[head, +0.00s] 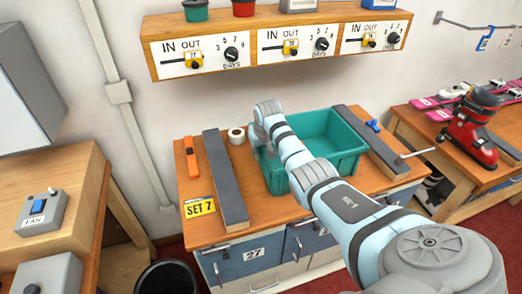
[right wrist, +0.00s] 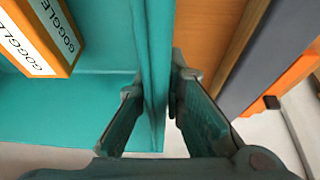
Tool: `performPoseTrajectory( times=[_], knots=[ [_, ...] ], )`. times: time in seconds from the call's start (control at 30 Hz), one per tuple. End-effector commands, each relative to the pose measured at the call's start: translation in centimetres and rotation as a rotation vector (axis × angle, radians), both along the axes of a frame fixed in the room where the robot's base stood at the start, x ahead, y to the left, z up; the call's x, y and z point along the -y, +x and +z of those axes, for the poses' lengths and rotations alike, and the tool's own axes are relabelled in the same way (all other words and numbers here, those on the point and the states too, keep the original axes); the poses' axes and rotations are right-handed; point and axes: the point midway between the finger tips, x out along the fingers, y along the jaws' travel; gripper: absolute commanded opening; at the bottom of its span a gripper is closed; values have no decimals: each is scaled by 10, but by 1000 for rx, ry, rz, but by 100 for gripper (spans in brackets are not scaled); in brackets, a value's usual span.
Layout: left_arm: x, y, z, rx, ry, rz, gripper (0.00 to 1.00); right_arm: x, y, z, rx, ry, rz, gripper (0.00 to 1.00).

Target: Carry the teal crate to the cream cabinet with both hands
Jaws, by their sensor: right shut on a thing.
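The teal crate (head: 335,137) stands on the wooden bench top between two dark grey strips. My right arm reaches across the crate, and my right gripper (head: 264,152) is at its left wall in the head view. In the right wrist view, the two fingers of my right gripper (right wrist: 165,110) are on either side of the teal crate wall (right wrist: 152,60), shut on it. An orange box (right wrist: 45,35) labelled GOGGLE shows inside the crate there. My arm hides part of the crate in the head view. My left gripper is not in view. I cannot make out a cream cabinet.
Grey strips (head: 225,180) and (head: 370,140) flank the crate. An orange tool (head: 191,158), a tape roll (head: 236,135) and a SET 7 card (head: 199,207) lie to its left. A red ski boot (head: 472,130) stands on the right bench. A black bin (head: 167,277) stands in front.

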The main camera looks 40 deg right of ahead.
Motion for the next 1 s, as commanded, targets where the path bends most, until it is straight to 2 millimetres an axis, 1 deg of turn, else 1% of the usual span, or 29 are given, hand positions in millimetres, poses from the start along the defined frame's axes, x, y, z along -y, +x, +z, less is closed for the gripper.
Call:
performPoseTrajectory(
  times=[0.07,0.1,0.2,0.47,0.57,0.67,0.73,0.83,1.0],
  knots=[
    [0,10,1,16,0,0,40,1,0,1,1,-2,1,0],
    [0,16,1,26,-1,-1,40,0,-1,-1,-3,1,0,16],
    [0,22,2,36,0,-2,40,-1,-1,-1,-3,2,0,30],
    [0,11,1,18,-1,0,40,-1,0,0,-2,1,2,30],
    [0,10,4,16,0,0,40,-2,-1,5,-1,1,2,30],
    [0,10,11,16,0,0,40,-3,-6,19,1,0,1,30],
    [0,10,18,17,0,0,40,-5,-12,33,0,-1,2,30],
    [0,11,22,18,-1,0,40,-9,-20,56,1,-1,2,30],
    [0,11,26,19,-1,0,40,-15,-34,92,2,-1,1,30]
  ],
)
